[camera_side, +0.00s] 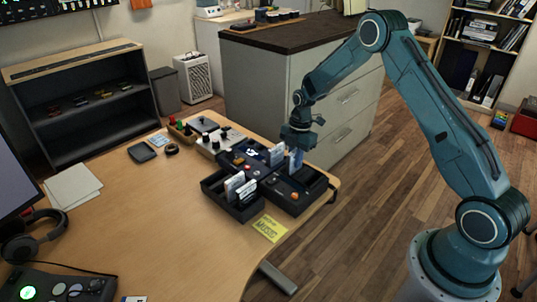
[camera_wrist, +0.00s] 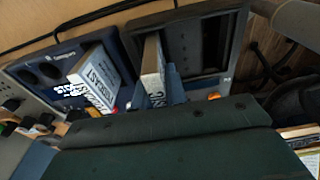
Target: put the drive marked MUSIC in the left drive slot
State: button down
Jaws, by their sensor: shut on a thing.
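My gripper (camera_side: 298,148) is shut on a white-labelled drive (camera_wrist: 152,68). The label is partly covered by a finger, and its visible letters end in "IC", consistent with MUSIC. In the side view the held drive (camera_side: 296,160) is upright near the far end of the right-hand black unit. I cannot tell whether its lower edge touches anything. A drive marked PODCAST (camera_wrist: 98,82) stands in the dark blue unit (camera_wrist: 62,66), left of the held drive in the wrist view. The drive slots are not clearly visible.
A black tray (camera_side: 214,187) holds upright drives (camera_side: 240,188). The right-hand black unit (camera_side: 290,206) has an orange knob. A yellow note (camera_side: 269,228) reading MUSIC lies by the desk edge. A controller with knobs (camera_side: 214,143) stands behind.

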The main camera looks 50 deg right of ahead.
jog(key=shift+f, duration=0.8)
dwell(0.4)
jog(key=c, duration=1.7)
grip_release()
jog(key=shift+r, duration=0.15)
jog(key=shift+d+r, duration=0.25)
jog(key=shift+r, duration=1.5)
jog(key=shift+d+r, duration=0.2)
jog(key=shift+r, duration=1.6)
jog(key=shift+d+r, duration=0.25)
jog(key=shift+r, duration=1.5)
